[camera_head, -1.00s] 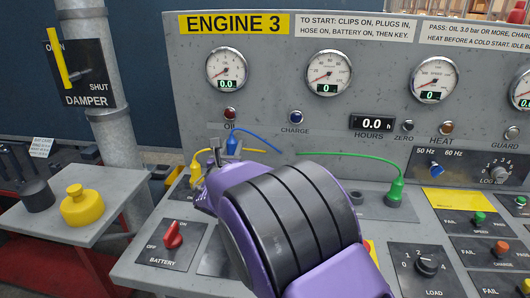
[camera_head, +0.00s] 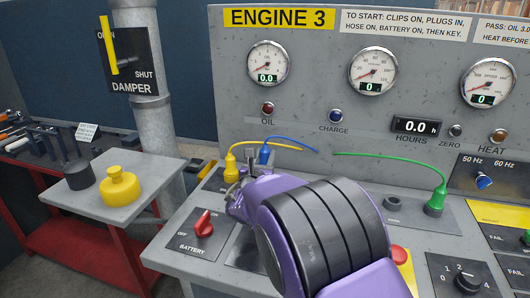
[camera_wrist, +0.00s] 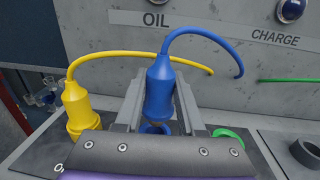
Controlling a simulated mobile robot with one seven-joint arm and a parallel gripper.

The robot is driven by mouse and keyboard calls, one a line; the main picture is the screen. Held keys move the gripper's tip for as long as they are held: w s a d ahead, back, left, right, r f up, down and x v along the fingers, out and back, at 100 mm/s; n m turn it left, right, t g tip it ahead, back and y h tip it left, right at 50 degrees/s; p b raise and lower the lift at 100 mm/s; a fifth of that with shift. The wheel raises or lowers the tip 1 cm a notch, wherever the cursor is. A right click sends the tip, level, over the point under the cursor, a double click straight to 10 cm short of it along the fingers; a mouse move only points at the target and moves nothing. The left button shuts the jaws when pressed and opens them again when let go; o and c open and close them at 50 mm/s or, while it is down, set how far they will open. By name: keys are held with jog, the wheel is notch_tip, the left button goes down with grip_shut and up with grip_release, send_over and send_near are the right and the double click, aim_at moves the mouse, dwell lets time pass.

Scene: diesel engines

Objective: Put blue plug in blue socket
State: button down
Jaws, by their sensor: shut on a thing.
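The blue plug (camera_wrist: 160,88) with its blue cord stands upright between the fingers of my gripper (camera_wrist: 160,105). It also shows in the head view (camera_head: 265,154), just beyond the gripper (camera_head: 246,164). The gripper is shut on it. A blue ring, the blue socket (camera_wrist: 152,128), shows directly under the plug's lower end in the wrist view. The gripper body hides part of this ring, and I cannot tell how far the plug's tip is in it.
The yellow plug (camera_wrist: 75,105) stands close on the left. An empty green-ringed socket (camera_wrist: 230,136) is close on the right. The green plug (camera_head: 435,203) stands on a dark fitting farther right. The engine panel (camera_head: 330,100) rises close behind.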

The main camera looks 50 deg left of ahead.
jog(key=shift+f+b, duration=1.5)
jog(key=shift+f, duration=0.5)
jog(key=shift+c, duration=2.2)
grip_release()
jog(key=v, duration=1.7)
jog(key=shift+s+d+p, duration=0.1)
jog(key=shift+d+p, duration=0.1)
jog(key=shift+p, duration=0.15)
